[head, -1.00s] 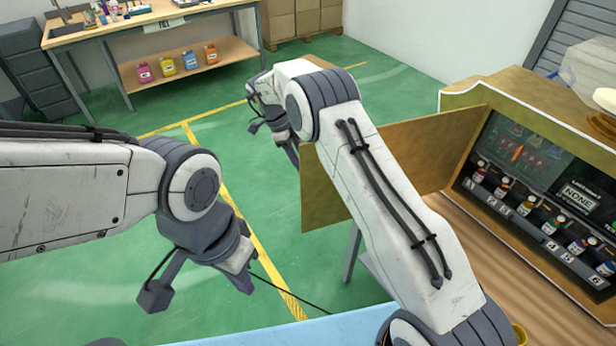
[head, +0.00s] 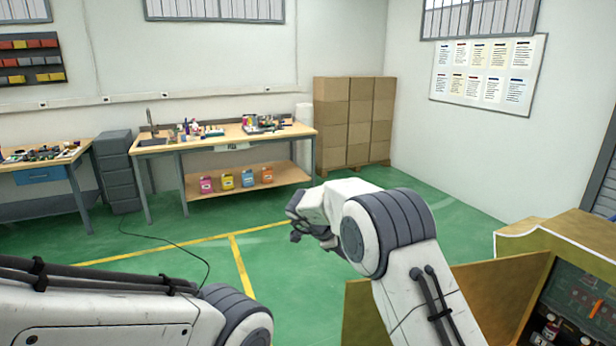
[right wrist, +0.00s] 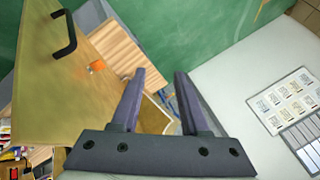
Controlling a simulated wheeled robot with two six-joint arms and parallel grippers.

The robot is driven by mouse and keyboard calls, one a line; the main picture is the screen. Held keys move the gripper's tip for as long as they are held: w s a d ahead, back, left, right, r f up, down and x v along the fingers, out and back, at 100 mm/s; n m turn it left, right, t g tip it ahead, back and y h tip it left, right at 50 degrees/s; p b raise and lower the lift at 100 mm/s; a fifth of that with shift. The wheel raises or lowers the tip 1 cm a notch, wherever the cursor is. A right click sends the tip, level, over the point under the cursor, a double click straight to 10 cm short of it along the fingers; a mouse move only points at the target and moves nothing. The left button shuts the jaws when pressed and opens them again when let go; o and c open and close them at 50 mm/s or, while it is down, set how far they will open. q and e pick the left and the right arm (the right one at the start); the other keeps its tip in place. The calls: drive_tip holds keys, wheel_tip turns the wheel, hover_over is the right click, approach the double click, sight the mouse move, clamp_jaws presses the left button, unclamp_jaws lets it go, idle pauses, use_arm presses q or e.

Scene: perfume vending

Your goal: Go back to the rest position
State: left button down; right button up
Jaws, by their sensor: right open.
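My right arm (head: 400,235) reaches up through the middle right of the head view, with its wrist end turned away over the green floor. My right gripper (right wrist: 160,73) shows in the right wrist view with two dark fingers apart and nothing between them. My left arm (head: 110,310) lies along the lower left of the head view. Its gripper is below the picture edge.
The vending cabinet (head: 560,232) stands at lower right, with its brown door panel (head: 490,290) swung open beside my right arm. The door's black handle (right wrist: 67,35) shows in the wrist view. A workbench (head: 225,137) and stacked boxes (head: 352,120) stand at the back wall. Green floor lies clear between.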

drive_tip(key=w+a+r+n+t+y, duration=0.2)
drive_tip(key=a+r+n+t+y, duration=0.1)
drive_tip(key=a+r+n+t, duration=0.4)
drive_tip(key=s+a+r+n+y+b, duration=0.1)
drive_tip(key=s+a+r+n+y, duration=0.35)
drive_tip(key=a, duration=0.25)
drive_tip(key=s+a+n+g+y, duration=0.3)
drive_tip(key=s+a+n+y, duration=0.25)
drive_tip(key=s, duration=0.65)
drive_tip(key=s+d+f+n+g+h+b, duration=0.1)
drive_tip(key=s+f+n+g, duration=0.25)
drive_tip(key=s, duration=0.55)
drive_tip(key=s+d+f+n+g, duration=0.2)
drive_tip(key=s+f+n, duration=0.15)
drive_tip(key=s, duration=0.45)
drive_tip(key=s+d+f+n+g+h, duration=0.1)
drive_tip(key=s+d+f+h, duration=0.1)
drive_tip(key=s+d, duration=0.3)
drive_tip(key=s+d+f+n+g+h, duration=0.2)
drive_tip(key=s+d, duration=0.3)
drive_tip(key=s, duration=0.3)
drive_tip(key=shift+s+f+h, duration=0.15)
drive_tip(key=shift+s+h, duration=0.15)
drive_tip(key=shift+s, duration=0.1)
drive_tip(key=shift+a+g, duration=0.1)
drive_tip(key=shift+g, duration=0.15)
